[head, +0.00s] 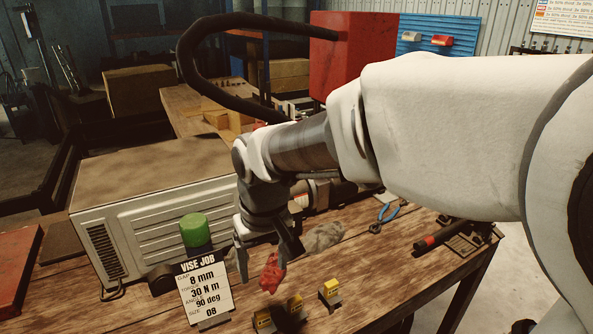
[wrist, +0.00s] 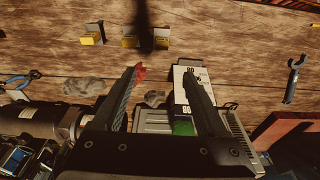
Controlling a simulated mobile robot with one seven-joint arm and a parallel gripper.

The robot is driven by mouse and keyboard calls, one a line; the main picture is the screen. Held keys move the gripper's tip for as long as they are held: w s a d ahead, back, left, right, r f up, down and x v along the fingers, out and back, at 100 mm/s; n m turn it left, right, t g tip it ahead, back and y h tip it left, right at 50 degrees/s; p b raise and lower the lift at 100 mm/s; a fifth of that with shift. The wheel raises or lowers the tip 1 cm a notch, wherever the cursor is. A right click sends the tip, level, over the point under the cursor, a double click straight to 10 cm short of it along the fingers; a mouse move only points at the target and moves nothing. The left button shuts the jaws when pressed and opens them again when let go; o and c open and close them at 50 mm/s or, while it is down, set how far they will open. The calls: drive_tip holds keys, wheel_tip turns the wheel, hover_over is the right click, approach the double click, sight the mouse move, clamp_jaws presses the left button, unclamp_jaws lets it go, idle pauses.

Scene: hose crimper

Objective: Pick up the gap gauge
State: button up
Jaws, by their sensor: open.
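My gripper (head: 262,272) is open and points down, apart from the blocks. Its two fingers (wrist: 160,82) hold none of them.
A crumpled red thing (head: 270,274) is close to one fingertip; contact is unclear. A grey rag (head: 323,237), blue pliers (head: 384,218) and the VISE JOB card (head: 205,290), reading 8 mm, are nearby. A green-topped part (head: 195,230) stands behind the card. A wrench (wrist: 293,78) lies at the wrist view's right.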

approach(262, 312)
drive_tip(key=f, duration=0.3)
drive_tip(key=w+f, duration=0.1)
drive_tip(key=f, duration=0.1)
drive_tip(key=shift+a, duration=0.1)
drive_tip(key=shift+w+a+f+p, duration=0.1)
drive_tip(key=shift+f+p, duration=0.05)
drive_tip(key=shift+f, duration=1.15)
drive_tip(key=shift+w+a+f+p, duration=0.1)
drive_tip(key=shift+a+f+p, duration=0.05)
drive_tip(key=shift+f, duration=1.2)
clamp_jaws()
